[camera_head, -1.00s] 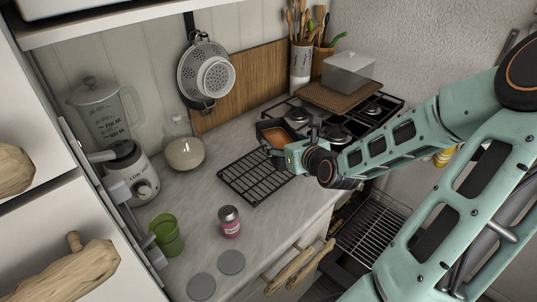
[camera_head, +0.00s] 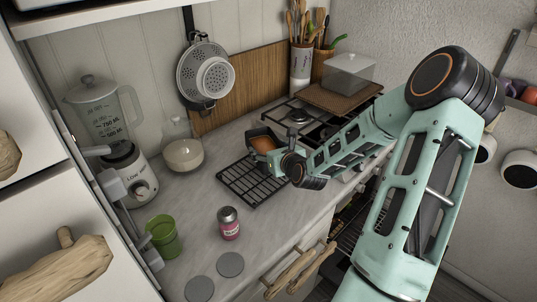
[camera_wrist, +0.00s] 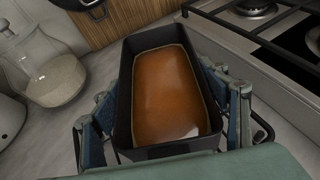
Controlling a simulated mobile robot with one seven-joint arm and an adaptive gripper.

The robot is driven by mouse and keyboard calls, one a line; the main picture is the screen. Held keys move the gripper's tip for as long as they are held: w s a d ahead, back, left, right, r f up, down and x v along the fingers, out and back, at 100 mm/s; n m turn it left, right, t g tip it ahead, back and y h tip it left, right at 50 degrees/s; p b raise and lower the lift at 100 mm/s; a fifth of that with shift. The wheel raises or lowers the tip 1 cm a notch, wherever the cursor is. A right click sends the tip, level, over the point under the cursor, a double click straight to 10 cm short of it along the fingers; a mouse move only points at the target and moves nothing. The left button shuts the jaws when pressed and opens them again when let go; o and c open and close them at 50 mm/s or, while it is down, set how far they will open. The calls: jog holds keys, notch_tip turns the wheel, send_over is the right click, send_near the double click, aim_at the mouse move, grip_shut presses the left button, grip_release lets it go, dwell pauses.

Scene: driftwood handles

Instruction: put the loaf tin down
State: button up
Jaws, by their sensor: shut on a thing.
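The loaf tin (camera_wrist: 122,105) is dark and holds an orange-brown loaf (camera_wrist: 170,95). In the wrist view my gripper (camera_wrist: 165,120) is shut on the tin, with a finger on each long side. In the head view the tin (camera_head: 262,143) is upright over the back right part of the black wire rack (camera_head: 247,186). My gripper (camera_head: 276,157) is at its near side. I cannot tell whether the tin touches the rack, because the gripper hides its underside.
The stove (camera_head: 315,125) is to the right, with a lidded clear box (camera_head: 348,72) on a board. A glass jar (camera_head: 183,152) stands left of the rack. A pink-labelled jar (camera_head: 229,223), green cup (camera_head: 164,236) and blender (camera_head: 115,140) stand on the counter. The front counter is partly clear.

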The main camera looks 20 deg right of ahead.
jog(key=shift+f, duration=1)
jog(key=shift+f, duration=0.1)
jog(key=shift+f, duration=0.15)
jog(key=o, duration=1.8)
jog(key=v, duration=1.2)
jog(key=shift+r+p, duration=0.2)
jog(key=shift+p, duration=0.15)
